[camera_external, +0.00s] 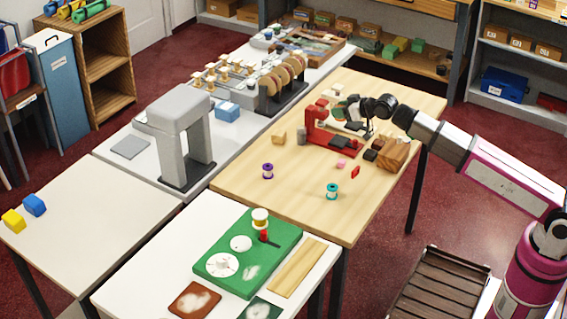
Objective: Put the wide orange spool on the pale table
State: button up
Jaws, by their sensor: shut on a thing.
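A spool with yellow-orange thread and pale rims (260,217) stands at the back edge of the green board, on the white table in front; I cannot tell if it is the wide orange spool. A pale table (90,208) at the left bears a yellow block (13,221) and a blue block (35,205). My gripper (368,133) points down over the wooden table, beside the red machine. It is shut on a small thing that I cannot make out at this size.
A purple spool (267,171) and a teal spool (332,191) stand on the wooden table (235,187). A grey arch-shaped machine (183,125) rises behind the pale table. The pale table's middle is clear.

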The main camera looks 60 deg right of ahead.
jog(key=s+a+n+g+y, duration=0.1)
jog(key=s+a+n+y, duration=0.2)
jog(key=a, duration=1.1)
jog(key=s+a+n+y, duration=0.15)
jog(key=s+a, duration=0.45)
jog(key=a, duration=0.9)
jog(key=s+a+n+g+y, duration=0.1)
jog(key=s+a+n+y, duration=0.1)
jog(key=s+a, duration=0.7)
jog(key=s+a+f+n+g+y, duration=0.1)
jog(key=s+a+n+g+y, duration=0.1)
jog(key=s+a, duration=0.6)
jog(key=a+y, duration=0.1)
jog(key=a, duration=0.4)
jog(key=shift+s+a+f, duration=0.15)
jog(key=shift+s+a, duration=0.25)
jog(key=shift+n, duration=0.25)
send_over(312, 249)
notch_tip(312, 249, down, 7)
jog(key=shift+f, duration=1.85)
jog(key=shift+f, duration=0.15)
jog(key=o, duration=0.9)
